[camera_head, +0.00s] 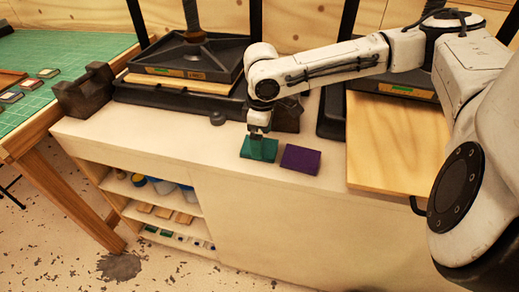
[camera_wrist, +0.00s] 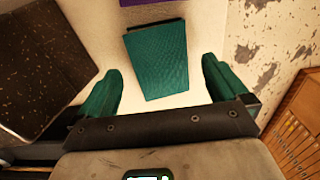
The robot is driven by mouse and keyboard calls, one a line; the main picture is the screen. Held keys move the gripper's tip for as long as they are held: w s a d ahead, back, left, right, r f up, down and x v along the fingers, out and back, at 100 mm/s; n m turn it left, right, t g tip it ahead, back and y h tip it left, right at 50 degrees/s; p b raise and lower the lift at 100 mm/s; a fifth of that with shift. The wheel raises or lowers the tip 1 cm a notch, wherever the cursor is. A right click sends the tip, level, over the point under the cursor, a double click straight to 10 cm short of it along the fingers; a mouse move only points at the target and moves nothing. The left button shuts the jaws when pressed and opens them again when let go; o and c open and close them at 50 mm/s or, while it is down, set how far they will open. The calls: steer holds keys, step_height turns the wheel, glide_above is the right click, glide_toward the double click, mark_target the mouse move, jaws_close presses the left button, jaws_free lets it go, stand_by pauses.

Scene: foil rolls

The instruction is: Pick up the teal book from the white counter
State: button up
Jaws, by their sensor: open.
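The teal book (camera_head: 262,150) lies flat on the white counter (camera_head: 225,168) near its front edge. It also shows in the wrist view (camera_wrist: 160,60), between my two green fingertips and a little beyond them. My gripper (camera_head: 258,133) is right above the book in the head view, pointing down. In the wrist view my gripper (camera_wrist: 160,82) is open, with a finger on each side of the book and visible gaps to it. I cannot tell how far above the book the fingertips are.
A purple book (camera_head: 300,159) lies just right of the teal one. A dark press (camera_head: 188,65) and a dark block (camera_head: 84,92) stand behind and left. A wooden board (camera_head: 398,140) is at right. Open shelves (camera_head: 160,207) sit under the counter's left part.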

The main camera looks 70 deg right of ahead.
steer(key=shift+f, duration=1.45)
steer(key=shift+c, duration=0.2)
steer(key=c, duration=1)
steer(key=shift+c, duration=0.4)
steer(key=shift+r, duration=0.15)
